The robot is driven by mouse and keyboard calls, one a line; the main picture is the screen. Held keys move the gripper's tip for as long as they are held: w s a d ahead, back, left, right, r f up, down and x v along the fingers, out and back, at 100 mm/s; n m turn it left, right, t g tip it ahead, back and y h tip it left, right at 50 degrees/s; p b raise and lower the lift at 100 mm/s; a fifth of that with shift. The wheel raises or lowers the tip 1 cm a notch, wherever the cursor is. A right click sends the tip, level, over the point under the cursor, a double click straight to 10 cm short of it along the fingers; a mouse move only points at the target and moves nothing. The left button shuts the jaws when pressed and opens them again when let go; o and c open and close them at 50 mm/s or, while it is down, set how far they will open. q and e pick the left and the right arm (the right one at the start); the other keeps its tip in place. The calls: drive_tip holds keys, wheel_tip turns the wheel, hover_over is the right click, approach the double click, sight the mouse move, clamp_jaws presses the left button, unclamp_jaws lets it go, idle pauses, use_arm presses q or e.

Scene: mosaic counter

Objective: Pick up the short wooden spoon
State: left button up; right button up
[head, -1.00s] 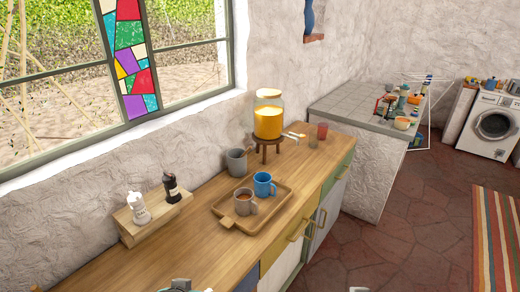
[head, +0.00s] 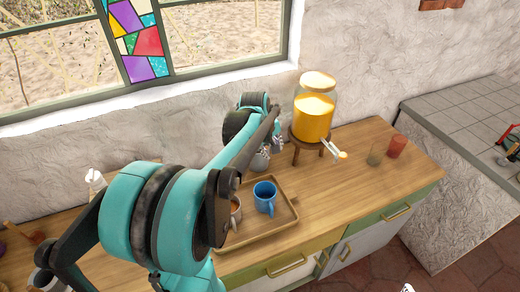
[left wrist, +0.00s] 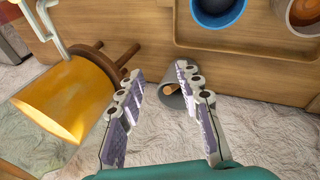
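A light wooden end, perhaps the short wooden spoon (left wrist: 171,90), shows inside a grey cup (left wrist: 181,101) in the left wrist view. Most of it is hidden in the cup. In the head view the cup (head: 259,160) is largely covered by my left arm, and no spoon can be made out. My left gripper (left wrist: 158,72) is open and empty, its fingertips on either side of the cup's mouth in the picture; the remaining gap is unclear. In the head view the left gripper (head: 277,141) is small and partly hidden. A white bit at the bottom edge may be my right gripper (head: 408,288).
A jar of yellow liquid (head: 314,112) with a tap stands on a wooden stool (head: 310,136) close beside my left gripper. A tray (head: 285,218) holds a blue mug (head: 265,196) and a brown-filled mug (head: 235,212). Two glasses stand right. The counter's right part is mostly clear.

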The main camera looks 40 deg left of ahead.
use_arm(q)
drive_tip(key=w+a+f+n, duration=0.2)
drive_tip(key=a+n, duration=0.1)
drive_tip(key=a, duration=0.4)
drive_tip(key=shift+n, duration=0.3)
drive_tip(key=b+x, duration=0.1)
drive_tip(key=x, duration=0.7)
drive_tip(key=shift+a+b, duration=0.2)
drive_tip(key=shift+b, duration=0.2)
drive_tip(key=shift+c, duration=0.3)
clamp_jaws()
